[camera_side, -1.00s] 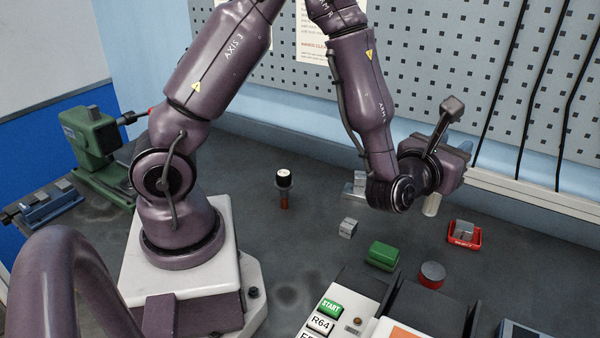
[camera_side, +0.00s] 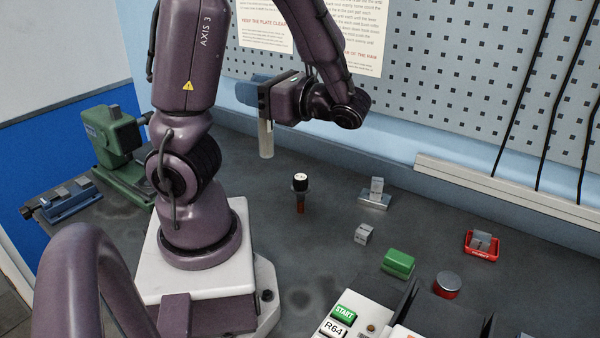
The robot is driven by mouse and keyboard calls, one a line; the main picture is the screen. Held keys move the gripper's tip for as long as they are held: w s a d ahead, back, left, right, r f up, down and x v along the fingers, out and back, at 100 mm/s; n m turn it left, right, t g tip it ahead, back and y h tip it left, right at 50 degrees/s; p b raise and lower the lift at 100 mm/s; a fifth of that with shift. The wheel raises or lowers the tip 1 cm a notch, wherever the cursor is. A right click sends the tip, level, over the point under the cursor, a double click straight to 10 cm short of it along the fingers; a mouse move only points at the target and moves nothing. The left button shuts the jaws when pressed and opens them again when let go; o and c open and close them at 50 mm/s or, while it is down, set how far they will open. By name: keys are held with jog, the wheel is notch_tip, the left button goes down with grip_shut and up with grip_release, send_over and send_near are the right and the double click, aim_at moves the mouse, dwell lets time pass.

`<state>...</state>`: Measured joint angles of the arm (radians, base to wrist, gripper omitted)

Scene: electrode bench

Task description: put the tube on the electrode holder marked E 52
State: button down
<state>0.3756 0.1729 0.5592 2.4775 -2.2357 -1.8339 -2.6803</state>
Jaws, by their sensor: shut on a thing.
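The tube (camera_side: 266,140) is a pale, slim cylinder that hangs upright below my gripper (camera_side: 264,115). My gripper is shut on its upper end and holds it above the back of the bench, in front of the wall. A dark upright piece with a pale top and a copper-coloured lower part (camera_side: 300,192) stands on the bench to the right of the tube and nearer the camera. It may be an electrode holder. No E 52 mark can be read in this view.
Metal blocks (camera_side: 375,196) (camera_side: 363,234), a green block (camera_side: 398,263), a red round piece (camera_side: 447,285) and a red tray (camera_side: 481,246) stand to the right. A green machine (camera_side: 115,140) is at the left. Dark bench around the upright piece is clear.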

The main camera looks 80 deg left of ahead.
jog(key=w+a+f, duration=0.8)
jog(key=a+f, duration=0.3)
jog(key=f, duration=0.2)
jog(key=shift+w, duration=0.1)
jog(key=c, duration=0.8)
grip_release()
jog(key=shift+f, duration=0.15)
jog(key=shift+o, duration=0.2)
